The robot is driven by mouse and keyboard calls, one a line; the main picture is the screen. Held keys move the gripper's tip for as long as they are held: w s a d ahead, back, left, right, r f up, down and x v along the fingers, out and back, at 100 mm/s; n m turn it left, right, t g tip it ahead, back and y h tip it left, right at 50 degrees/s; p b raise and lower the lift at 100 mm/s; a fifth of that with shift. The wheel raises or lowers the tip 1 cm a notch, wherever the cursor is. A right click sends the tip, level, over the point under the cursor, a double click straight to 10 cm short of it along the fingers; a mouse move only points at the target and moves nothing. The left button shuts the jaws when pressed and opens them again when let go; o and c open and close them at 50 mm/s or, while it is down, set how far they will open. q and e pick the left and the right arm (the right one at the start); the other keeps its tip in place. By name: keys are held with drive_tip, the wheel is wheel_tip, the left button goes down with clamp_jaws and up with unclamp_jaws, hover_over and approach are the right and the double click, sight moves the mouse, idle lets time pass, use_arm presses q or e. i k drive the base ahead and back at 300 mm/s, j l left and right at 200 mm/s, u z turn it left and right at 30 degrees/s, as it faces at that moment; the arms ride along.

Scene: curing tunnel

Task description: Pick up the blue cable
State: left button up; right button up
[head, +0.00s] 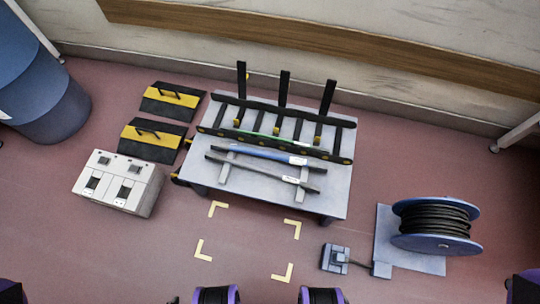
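The blue cable (270,154) is a short straight length with a pale tag near its right end. It lies across a low grey table (330,200) in the middle of the view, on light supports. A thin green cable (262,138) lies just behind it, by the black rack bar. A dark grey cable (265,173) with a pale tag lies in front of it. Neither gripper's fingers show. Only purple and black parts of mine show at the bottom edge, apart from the table and the blue cable.
A black rack (284,90) with upright posts stands behind the cables. Yellow-black ramps (152,140), a white socket box (118,182) and a blue drum (40,90) are left. A cable reel (436,226) and foot pedal (335,258) are right. Floor within yellow corner marks (219,207) is clear.

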sight(323, 168)
drive_tip(key=k+l+u, duration=0.3)
drive_tip(key=l, duration=0.15)
drive_tip(key=k+l+u, duration=0.35)
